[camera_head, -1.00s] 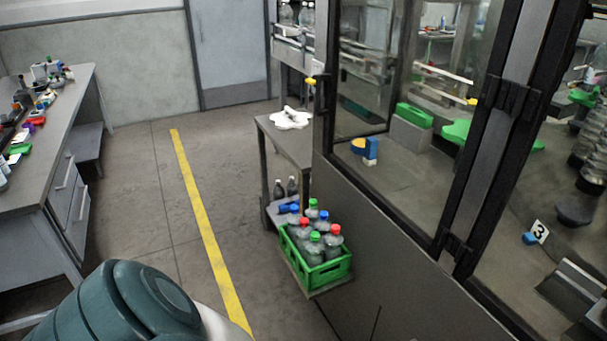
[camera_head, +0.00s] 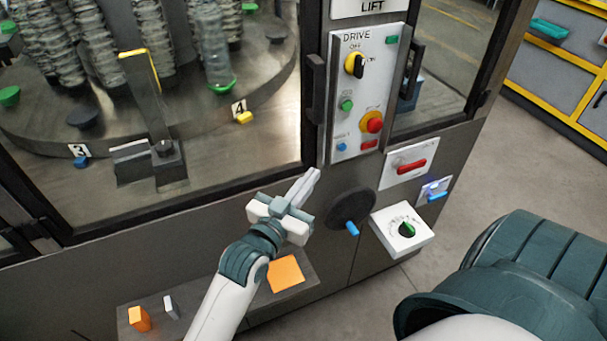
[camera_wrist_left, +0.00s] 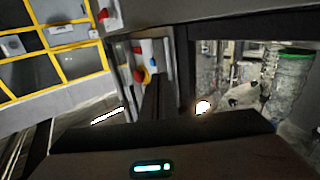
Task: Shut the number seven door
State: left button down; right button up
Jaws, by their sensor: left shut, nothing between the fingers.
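No number seven shows in these frames, so I cannot tell which door bears it. A large glass panel (camera_head: 225,120) fills the left of the head view, with number plates 3 (camera_head: 79,151) and 4 (camera_head: 239,107) behind it. A narrower glass panel (camera_head: 440,55) with a black upright handle (camera_head: 411,72) is right of the drive panel (camera_head: 366,95). My left gripper (camera_head: 312,178) is shut and empty, in front of the machine's lower front, left of the black handwheel (camera_head: 350,209). My right gripper is out of view.
A low shelf (camera_head: 255,305) holds an orange pad (camera_head: 285,273) and an orange block (camera_head: 139,318). Open floor (camera_head: 545,180) lies at right.

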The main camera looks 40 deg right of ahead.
pick_arm(q)
jog(key=s+a+b, duration=0.1)
jog(key=s, duration=0.6)
jog(key=shift+s+a+b, duration=0.15)
jog(key=shift+a+b, duration=0.25)
